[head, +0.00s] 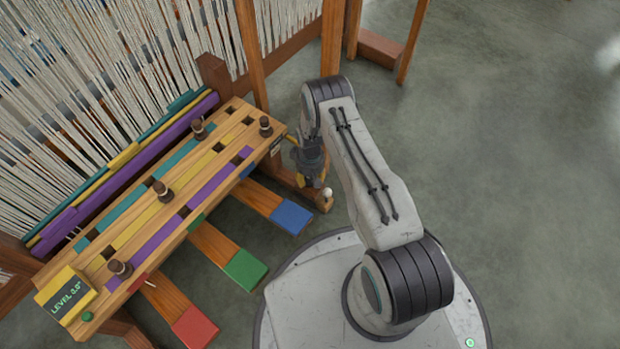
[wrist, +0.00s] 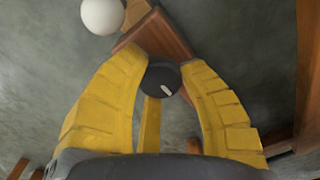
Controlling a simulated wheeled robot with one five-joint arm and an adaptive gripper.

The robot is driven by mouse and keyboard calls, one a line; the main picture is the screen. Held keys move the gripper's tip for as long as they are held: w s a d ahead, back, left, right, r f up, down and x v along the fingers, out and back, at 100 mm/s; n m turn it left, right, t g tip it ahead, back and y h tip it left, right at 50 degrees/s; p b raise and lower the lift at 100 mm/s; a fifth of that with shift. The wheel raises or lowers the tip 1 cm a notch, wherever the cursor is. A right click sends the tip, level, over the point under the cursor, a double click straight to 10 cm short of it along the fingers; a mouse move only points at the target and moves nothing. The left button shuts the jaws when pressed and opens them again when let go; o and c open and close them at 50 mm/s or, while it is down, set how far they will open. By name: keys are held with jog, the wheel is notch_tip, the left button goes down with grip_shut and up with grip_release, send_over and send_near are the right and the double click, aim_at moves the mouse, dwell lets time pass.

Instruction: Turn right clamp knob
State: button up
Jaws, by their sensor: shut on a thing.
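The clamp knob (wrist: 160,78) is round and black with a short white mark on its face, tilted in the wrist view. My gripper (wrist: 163,66) has yellow fingers that are shut on the knob, one on each side and a third behind it. In the head view, my gripper (head: 307,178) points down beside the right end of the wooden loom beam. The knob is hidden behind the gripper there. A wooden block (wrist: 158,38) shows just beyond the knob in the wrist view.
A white ball (head: 327,192) is close to my gripper, on a wooden foot (head: 323,205). Blue (head: 291,217), green (head: 244,269) and red (head: 195,327) pedals stick out below the slotted beam (head: 222,140). A yellow level box (head: 66,292) sits at its left end. Floor at right is clear.

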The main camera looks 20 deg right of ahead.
jog(key=shift+f, duration=0.1)
jog(key=o, duration=1.2)
